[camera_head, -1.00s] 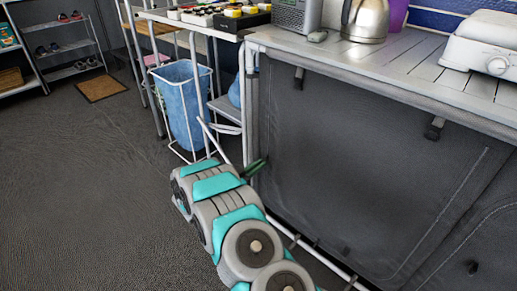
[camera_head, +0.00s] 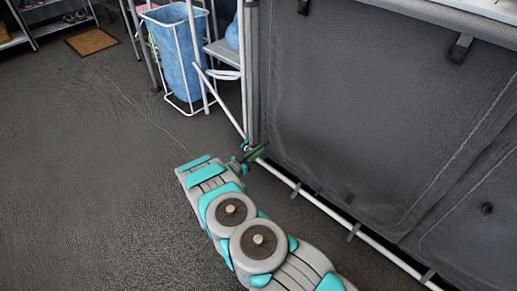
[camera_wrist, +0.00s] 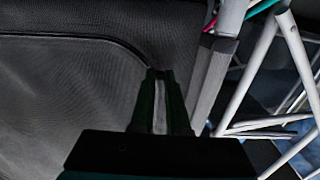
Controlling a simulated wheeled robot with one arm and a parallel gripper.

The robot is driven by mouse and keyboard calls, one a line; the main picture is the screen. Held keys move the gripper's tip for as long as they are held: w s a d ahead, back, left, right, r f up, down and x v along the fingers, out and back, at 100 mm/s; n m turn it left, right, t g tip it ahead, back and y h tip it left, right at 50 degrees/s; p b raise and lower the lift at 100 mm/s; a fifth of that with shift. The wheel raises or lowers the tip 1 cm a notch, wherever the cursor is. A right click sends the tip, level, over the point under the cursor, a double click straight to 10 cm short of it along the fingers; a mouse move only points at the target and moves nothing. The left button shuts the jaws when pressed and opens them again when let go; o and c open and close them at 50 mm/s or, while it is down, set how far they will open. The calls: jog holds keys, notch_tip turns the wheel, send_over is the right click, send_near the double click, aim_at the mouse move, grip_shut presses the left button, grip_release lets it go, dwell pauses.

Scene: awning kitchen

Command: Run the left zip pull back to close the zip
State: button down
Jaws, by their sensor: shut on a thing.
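The dark grey fabric front (camera_head: 360,110) of the kitchen unit fills the right of the head view. My gripper (camera_head: 262,149) is at its lower left corner, low near the floor, beside the pale frame leg. In the wrist view my gripper (camera_wrist: 160,76) has its dark green fingers close together, with the tips against the fabric. A curved seam (camera_wrist: 80,37) runs across the fabric to the fingertips. The left zip pull is hidden between the fingers. The fabric panel hangs flat; I cannot tell how much of the zip is open.
A pale floor rail (camera_head: 320,201) runs along the unit's bottom. A blue bin (camera_head: 180,50) in a white wire frame stands behind, left of the unit. Pale frame tubes (camera_wrist: 297,65) are close on the wrist view's right. The floor at left is clear.

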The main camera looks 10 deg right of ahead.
jog(key=c, duration=0.9)
grip_release()
jog(key=v, duration=0.8)
